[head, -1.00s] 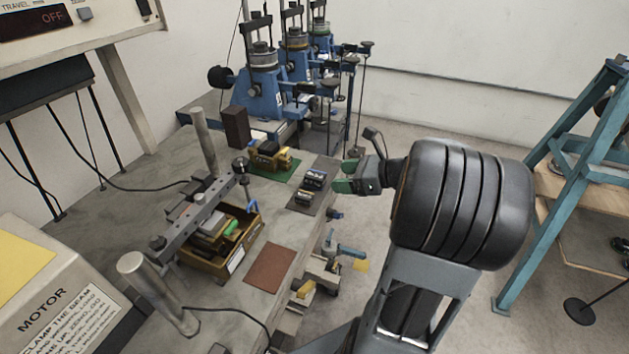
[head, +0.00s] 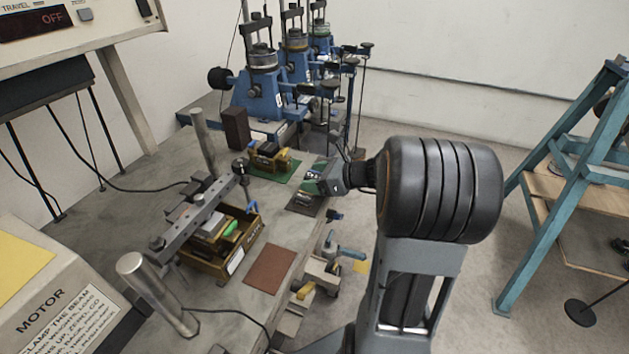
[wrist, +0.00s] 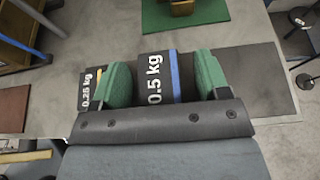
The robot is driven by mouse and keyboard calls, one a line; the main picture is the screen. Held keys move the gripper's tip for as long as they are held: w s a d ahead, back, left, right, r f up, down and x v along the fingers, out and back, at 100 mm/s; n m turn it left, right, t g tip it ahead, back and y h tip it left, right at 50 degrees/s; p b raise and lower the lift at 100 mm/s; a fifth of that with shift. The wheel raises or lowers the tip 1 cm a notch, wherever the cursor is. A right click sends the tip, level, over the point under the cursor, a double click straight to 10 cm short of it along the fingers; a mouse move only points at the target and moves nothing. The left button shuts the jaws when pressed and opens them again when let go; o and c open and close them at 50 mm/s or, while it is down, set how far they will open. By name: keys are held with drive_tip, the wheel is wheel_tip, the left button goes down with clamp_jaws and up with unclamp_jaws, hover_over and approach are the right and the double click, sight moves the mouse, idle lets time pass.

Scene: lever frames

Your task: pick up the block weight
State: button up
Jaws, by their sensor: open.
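A dark block weight marked 0.5 kg (wrist: 156,82), with a blue stripe, shows between the two green finger pads of my gripper (wrist: 160,65) in the wrist view. The fingers are open, one on each side of it; I cannot tell whether either touches. A smaller dark block marked 0.25 kg (wrist: 93,88), with a yellow stripe, lies left of the left finger, which partly hides it. In the head view my gripper (head: 318,180) is over the dark mat (head: 303,208) at the bench's right edge and mostly hides the blocks.
A green mat (head: 284,175) with a yellow-and-black device lies beyond the dark mat. A wooden tray (head: 238,262) of parts and a brown mat (head: 270,269) are to the left. Blue lever frames (head: 262,97) stand at the back. Clamps (head: 322,272) line the bench's right edge.

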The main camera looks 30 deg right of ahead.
clamp_jaws()
idle(0.6)
drive_tip(key=shift+r, duration=0.1)
